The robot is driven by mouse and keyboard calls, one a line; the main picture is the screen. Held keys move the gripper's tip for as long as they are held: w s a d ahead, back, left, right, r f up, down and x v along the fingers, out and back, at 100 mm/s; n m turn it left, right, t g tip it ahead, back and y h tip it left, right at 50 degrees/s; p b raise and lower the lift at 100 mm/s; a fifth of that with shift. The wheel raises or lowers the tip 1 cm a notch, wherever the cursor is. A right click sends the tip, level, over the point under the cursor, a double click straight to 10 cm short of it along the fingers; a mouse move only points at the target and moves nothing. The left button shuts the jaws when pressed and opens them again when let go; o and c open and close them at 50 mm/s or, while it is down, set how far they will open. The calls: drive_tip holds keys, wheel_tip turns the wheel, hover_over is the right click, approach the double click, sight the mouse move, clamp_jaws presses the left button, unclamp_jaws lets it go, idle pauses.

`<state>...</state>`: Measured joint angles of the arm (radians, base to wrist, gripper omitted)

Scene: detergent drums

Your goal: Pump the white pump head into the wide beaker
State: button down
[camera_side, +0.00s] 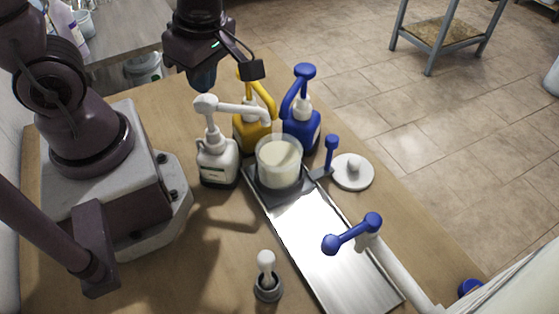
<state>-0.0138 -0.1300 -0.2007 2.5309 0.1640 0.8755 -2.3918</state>
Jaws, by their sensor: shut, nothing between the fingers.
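The white pump head (206,104) sits on a white drum (218,166) and its spout reaches right, its tip above the wide beaker's left-hand rim area. The wide beaker (279,162) is clear, holds a creamy white content, and stands upright on a dark square base at the upper end of a metal tray. My gripper (204,84) is shut and empty, pointing down just above the white pump head in the picture. I cannot tell whether the fingertips touch it.
A yellow drum (246,132) and a blue drum (303,132), both with pumps, stand behind the beaker. A white knobbed lid (353,172) lies right of it. The metal tray (315,240) runs toward the front, with a blue-ended handle (352,234) over it. A small cup (267,288) stands left.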

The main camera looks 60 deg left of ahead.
drive_tip(key=shift+f, duration=0.3)
idle(0.4)
drive_tip(key=shift+f, duration=0.7)
drive_tip(key=shift+r, duration=1)
drive_tip(key=shift+f, duration=0.25)
drive_tip(key=shift+f, duration=0.75)
drive_tip(key=shift+r, duration=1)
